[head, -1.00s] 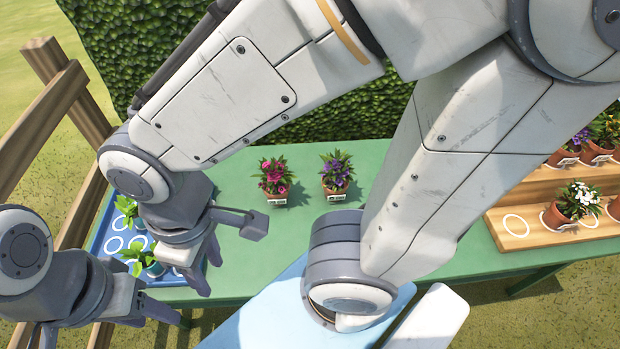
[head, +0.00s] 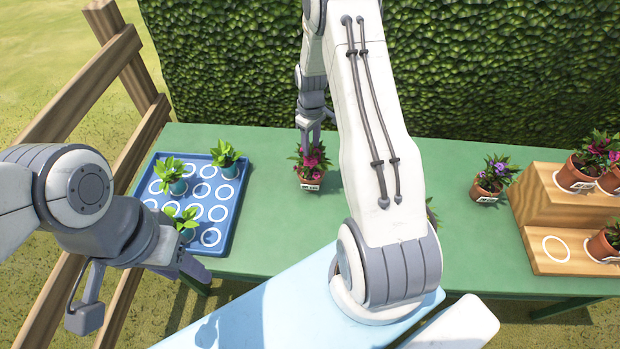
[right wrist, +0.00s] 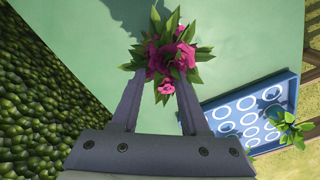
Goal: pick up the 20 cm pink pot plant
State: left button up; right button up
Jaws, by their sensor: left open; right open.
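The pink pot plant (head: 311,168), with magenta flowers, a terracotta pot and a white label too small to read, stands upright on the green table. My right gripper (head: 314,138) is open and points down over it from behind, its fingers at the top of the plant. In the right wrist view, the pink flowers (right wrist: 170,57) lie between and just beyond the open fingertips; the pot is hidden beneath the leaves. My left gripper (head: 140,292) is open and empty at lower left, in front of the blue tray, away from the pink plant.
A blue tray (head: 226,217) with white rings holds green seedlings at left. A purple pot plant (head: 492,179) stands at right, beside a wooden stepped shelf (head: 560,205) of potted flowers. My right arm hides the table's middle. A hedge (head: 480,70) rises behind.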

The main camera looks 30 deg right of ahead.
aim_at(311, 168)
notch_tip(311, 168, down, 5)
jog(key=shift+r+p, duration=0.2)
jog(key=shift+p, duration=0.35)
jog(key=shift+s+a+f+p, duration=0.2)
jog(key=shift+f+p, duration=0.2)
jog(key=shift+f, duration=0.15)
jog(key=f, duration=0.1)
jog(key=f+p, duration=0.1)
jog(key=f, duration=0.1)
jog(key=shift+s+a+f, duration=0.1)
jog(key=shift+s+f, duration=0.1)
jog(key=shift+s, duration=0.05)
jog(key=shift+f+p, duration=0.3)
jog(key=shift+f, duration=0.2)
grip_shut()
jog(key=shift+w+r, duration=0.1)
